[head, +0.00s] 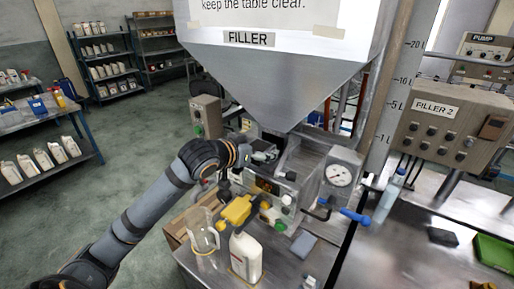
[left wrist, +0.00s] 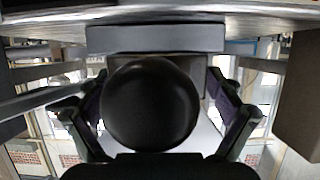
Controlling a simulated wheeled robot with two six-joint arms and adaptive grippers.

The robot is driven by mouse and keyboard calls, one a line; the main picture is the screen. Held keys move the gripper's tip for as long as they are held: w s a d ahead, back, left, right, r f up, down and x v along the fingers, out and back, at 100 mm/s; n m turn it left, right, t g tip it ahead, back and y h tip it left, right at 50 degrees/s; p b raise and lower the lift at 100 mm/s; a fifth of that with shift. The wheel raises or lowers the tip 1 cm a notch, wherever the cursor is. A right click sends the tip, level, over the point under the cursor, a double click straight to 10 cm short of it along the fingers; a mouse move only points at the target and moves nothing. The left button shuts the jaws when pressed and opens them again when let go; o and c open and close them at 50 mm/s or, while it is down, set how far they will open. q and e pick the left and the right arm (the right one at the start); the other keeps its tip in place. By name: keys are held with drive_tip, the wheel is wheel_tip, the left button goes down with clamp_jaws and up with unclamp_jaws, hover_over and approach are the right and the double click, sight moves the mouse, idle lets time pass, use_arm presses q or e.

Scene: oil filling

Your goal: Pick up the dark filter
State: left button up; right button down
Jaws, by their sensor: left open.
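The dark filter (left wrist: 152,104) shows in the left wrist view as a smooth black round shape in the middle of the picture. My left gripper (left wrist: 160,118) is open, with one finger on each side of it. Whether the fingers touch it I cannot tell. In the head view my left gripper (head: 266,156) is under the grey filler hopper (head: 280,85), at the machine's top left. The filter cannot be made out clearly there. My right gripper is not in view.
A clear jug (head: 203,238), a white bottle (head: 245,257) and a yellow valve part (head: 236,210) stand just in front of the gripper. A pressure gauge (head: 339,175) and a blue-handled lever (head: 355,217) are to the right. Shelves with bottles line the left.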

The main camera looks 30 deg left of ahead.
use_arm(q)
drive_tip(key=shift+w+d+f, duration=0.15)
drive_tip(key=shift+w+f, duration=0.05)
drive_tip(key=shift+w, duration=0.2)
drive_tip(key=shift+c, duration=0.2)
drive_tip(key=c, duration=1.2)
drive_tip(key=shift+c, duration=1)
drive_tip(key=shift+r, duration=0.1)
